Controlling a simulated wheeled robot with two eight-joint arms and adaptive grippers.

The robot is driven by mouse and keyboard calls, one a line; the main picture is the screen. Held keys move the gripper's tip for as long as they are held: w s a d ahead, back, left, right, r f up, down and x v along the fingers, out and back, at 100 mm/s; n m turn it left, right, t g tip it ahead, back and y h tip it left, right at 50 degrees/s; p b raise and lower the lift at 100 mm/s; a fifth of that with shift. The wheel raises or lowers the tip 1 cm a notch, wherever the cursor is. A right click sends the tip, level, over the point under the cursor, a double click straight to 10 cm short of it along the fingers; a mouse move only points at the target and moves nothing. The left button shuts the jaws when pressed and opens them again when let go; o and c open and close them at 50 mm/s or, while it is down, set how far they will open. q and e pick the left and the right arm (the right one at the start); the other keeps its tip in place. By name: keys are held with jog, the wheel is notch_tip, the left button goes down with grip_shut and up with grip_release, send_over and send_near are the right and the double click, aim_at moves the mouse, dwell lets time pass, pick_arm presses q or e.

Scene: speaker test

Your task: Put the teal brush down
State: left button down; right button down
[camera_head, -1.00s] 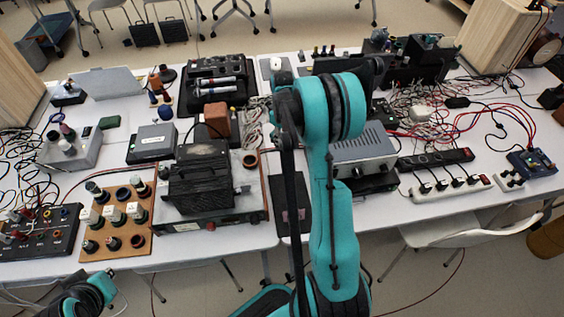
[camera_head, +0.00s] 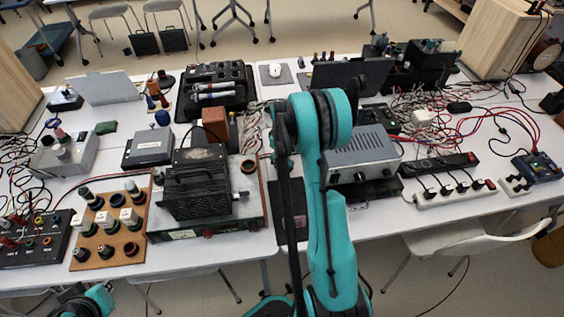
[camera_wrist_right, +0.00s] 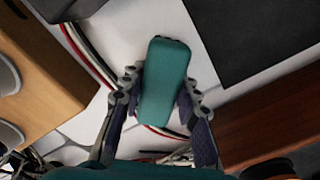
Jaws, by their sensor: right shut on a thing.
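The teal brush (camera_wrist_right: 165,75) is a block with rounded edges. In the right wrist view it sits between the two fingers of my right gripper (camera_wrist_right: 160,88), which is shut on it. White table surface (camera_wrist_right: 205,68) shows around the brush; I cannot tell whether the brush touches it. In the head view my right arm stands in the middle and hides its own gripper and the brush. Part of my left arm and gripper (camera_head: 88,302) shows at the bottom left edge; its fingers cannot be made out.
A black speaker-like box (camera_head: 197,185) stands on a device at centre left. A grey meter (camera_head: 362,153) is right of my arm. A board of knobs (camera_head: 112,222) lies at front left. Red cables (camera_head: 485,118) clutter the right. The wrist view shows a black flat thing (camera_wrist_right: 258,32).

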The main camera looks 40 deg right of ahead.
jog(key=shift+f, duration=0.25)
jog(key=c, duration=1.2)
grip_release()
jog(key=shift+r, duration=0.1)
jog(key=shift+o, duration=0.4)
